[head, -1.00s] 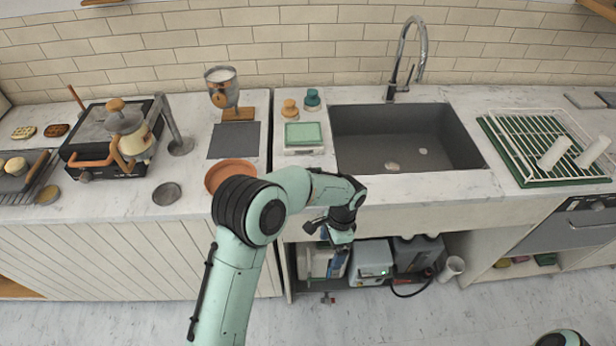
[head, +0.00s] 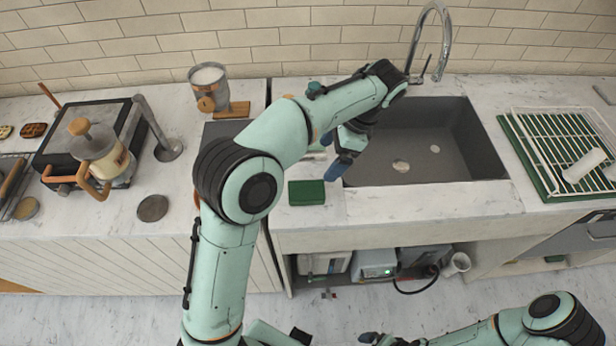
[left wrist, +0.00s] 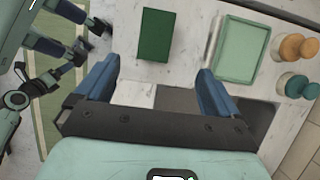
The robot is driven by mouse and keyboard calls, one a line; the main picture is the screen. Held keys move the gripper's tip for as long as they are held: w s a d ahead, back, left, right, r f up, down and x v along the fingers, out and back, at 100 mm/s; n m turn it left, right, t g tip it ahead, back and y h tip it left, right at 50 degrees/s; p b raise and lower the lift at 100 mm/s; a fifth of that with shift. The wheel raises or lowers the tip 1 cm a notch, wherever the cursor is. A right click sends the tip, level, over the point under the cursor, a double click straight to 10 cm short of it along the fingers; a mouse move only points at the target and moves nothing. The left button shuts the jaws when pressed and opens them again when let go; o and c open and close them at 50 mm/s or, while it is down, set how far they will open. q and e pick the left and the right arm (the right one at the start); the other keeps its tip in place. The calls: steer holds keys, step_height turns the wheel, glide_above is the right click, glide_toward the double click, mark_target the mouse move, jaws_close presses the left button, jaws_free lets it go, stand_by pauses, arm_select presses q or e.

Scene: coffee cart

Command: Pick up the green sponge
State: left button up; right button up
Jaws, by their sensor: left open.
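The green sponge (head: 307,192) is a dark green block lying flat on the marble counter, near the front edge and left of the sink. In the left wrist view the sponge (left wrist: 155,35) lies beyond the fingertips, roughly between their lines. My left gripper (head: 333,155) hangs over the counter by the sink's left rim, above and just right of the sponge. Its blue fingers (left wrist: 158,65) are apart with nothing between them. My right gripper (head: 383,340) is low at the bottom edge, away from the counter, its jaws unclear.
The sink (head: 425,145) opens to the right, with a tall faucet (head: 441,40) behind.

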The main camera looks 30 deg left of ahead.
arm_select(q)
steer(key=b, duration=0.2)
glide_above(308, 190)
steer(key=d, duration=0.2)
steer(key=f, duration=0.4)
steer(key=w+f, duration=0.1)
steer(key=f, duration=0.1)
steer(key=shift+f, duration=0.3)
steer(key=shift+a+f, duration=0.2)
steer(key=shift+f, duration=0.25)
steer(key=b+x, duration=0.1)
steer(key=x, duration=0.3)
steer(key=shift+a+f, duration=0.1)
steer(key=shift+f, duration=0.3)
arm_select(e)
steer(key=s+f, duration=0.1)
steer(key=f, duration=0.1)
steer(key=s+f, duration=0.1)
steer(key=s, duration=0.1)
steer(key=shift+d+f, duration=0.1)
steer(key=shift+f, duration=0.3)
arm_select(q)
steer(key=shift+f, duration=0.25)
arm_select(e)
steer(key=shift+r, duration=0.1)
arm_select(q)
steer(key=c, duration=1.1)
